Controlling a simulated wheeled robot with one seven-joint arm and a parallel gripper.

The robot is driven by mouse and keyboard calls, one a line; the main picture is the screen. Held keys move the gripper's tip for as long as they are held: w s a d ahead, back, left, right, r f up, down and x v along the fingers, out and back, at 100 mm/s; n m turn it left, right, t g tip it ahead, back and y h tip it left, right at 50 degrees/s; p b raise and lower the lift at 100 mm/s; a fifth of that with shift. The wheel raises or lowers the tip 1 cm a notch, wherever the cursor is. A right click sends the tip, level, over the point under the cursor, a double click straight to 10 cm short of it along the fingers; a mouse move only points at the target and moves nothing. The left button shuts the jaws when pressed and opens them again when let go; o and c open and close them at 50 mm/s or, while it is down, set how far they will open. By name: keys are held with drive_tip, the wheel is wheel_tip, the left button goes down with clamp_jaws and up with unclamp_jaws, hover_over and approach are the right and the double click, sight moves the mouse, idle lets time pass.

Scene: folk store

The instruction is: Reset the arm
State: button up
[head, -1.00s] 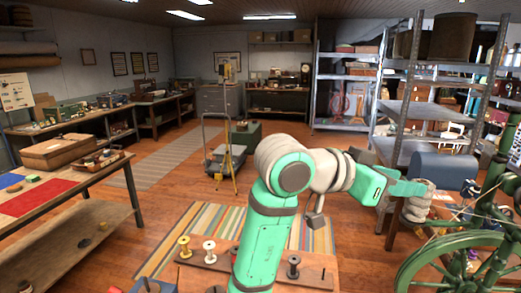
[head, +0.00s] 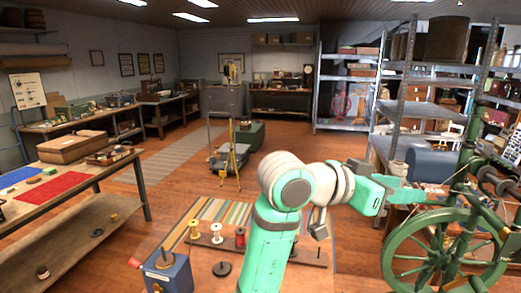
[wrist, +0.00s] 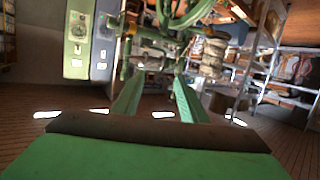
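My gripper (head: 412,195) is at the right of the head view, at the end of my green and white arm, which is bent and reaches right. In the wrist view my gripper (wrist: 153,78) shows two green fingers standing apart, with nothing held between them. In the head view the fingers appear in front of the shelves and close above the large green spoked wheel (head: 388,248). I cannot tell the exact distance to the wheel.
A spool board (head: 205,242) with several spools and a blue box (head: 168,274) are low in front. A worktable (head: 112,172) stands left and metal shelving (head: 410,110) stands right. Open wooden floor (head: 180,185) lies in the middle, with a tripod (head: 233,165).

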drive_tip(key=w+a+f+n+t, duration=0.3)
drive_tip(key=w+f+n, duration=0.1)
drive_tip(key=f, duration=0.6)
drive_tip(key=w+a+f+n+t, duration=0.25)
drive_tip(key=f+n+t, duration=0.2)
drive_tip(key=f, duration=0.65)
drive_tip(key=s+a+f+n+t+y, duration=0.2)
drive_tip(key=a+f+n+y, duration=0.15)
drive_tip(key=f, duration=0.55)
drive_tip(key=s+a+f+n+t+y, duration=0.25)
drive_tip(key=a+f, duration=0.25)
drive_tip(key=f, duration=0.5)
drive_tip(key=s+a+f+n+y, duration=0.1)
drive_tip(key=s+a+f+y, duration=0.1)
drive_tip(key=s+a+f, duration=0.3)
drive_tip(key=s+a+f+n+y, duration=0.1)
drive_tip(key=s+f+y, duration=0.15)
drive_tip(key=s, duration=0.45)
drive_tip(key=s+a+f+n+y, duration=0.1)
drive_tip(key=s+a+f+y, duration=0.1)
drive_tip(key=s+a+f, duration=0.3)
drive_tip(key=s+a+r+m+y, duration=0.1)
drive_tip(key=s, duration=0.9)
drive_tip(key=s+a+r+m+g+y, duration=0.1)
drive_tip(key=s+m, duration=0.1)
drive_tip(key=s, duration=0.8)
drive_tip(key=shift+s+r, duration=0.35)
